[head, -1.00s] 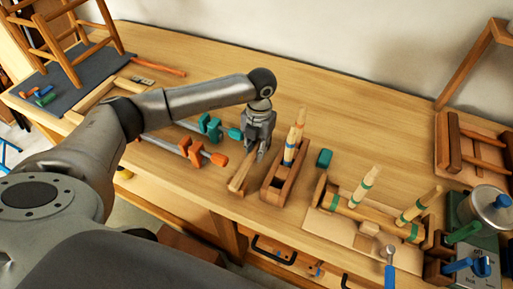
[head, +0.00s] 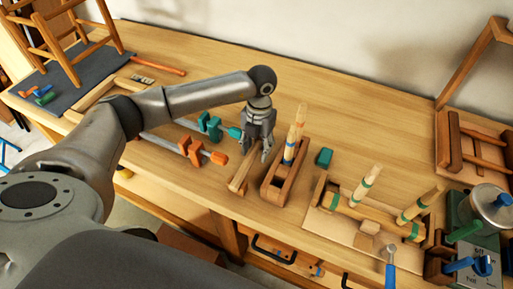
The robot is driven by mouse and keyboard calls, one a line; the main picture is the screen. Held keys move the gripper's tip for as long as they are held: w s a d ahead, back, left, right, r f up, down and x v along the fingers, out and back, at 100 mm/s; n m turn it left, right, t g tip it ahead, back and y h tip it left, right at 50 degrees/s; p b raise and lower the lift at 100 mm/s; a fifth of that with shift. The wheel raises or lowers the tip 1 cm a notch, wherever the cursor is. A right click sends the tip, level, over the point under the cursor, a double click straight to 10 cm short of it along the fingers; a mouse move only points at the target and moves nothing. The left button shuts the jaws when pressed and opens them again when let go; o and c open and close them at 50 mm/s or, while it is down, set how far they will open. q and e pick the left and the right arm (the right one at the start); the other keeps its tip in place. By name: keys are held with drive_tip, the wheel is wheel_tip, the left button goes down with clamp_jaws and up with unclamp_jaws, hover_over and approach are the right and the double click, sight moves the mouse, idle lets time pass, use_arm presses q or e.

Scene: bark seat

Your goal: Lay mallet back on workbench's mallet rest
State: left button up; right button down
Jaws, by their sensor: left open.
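My left gripper (head: 257,158) is open, pointing down over the workbench (head: 330,110). Its fingers are apart just above the upper end of a long, light wooden piece (head: 239,180) lying on the bench. This piece may be the mallet or its rest; I cannot tell which, as the gripper hides its far end. No mallet head shows clearly. My right gripper is not in view.
Teal and orange clamps (head: 205,152) lie left of the gripper. A small green block (head: 323,157) is right of the box. Further right are a wooden rack with green-banded spindles (head: 366,187) and a metal pot (head: 492,205). The back middle of the bench is clear.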

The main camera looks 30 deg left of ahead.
use_arm(q)
wheel_tip(320, 180, up, 11)
drive_tip(key=w, duration=0.1)
drive_tip(key=shift+r, duration=0.15)
drive_tip(key=shift+d, duration=0.1)
idle(0.5)
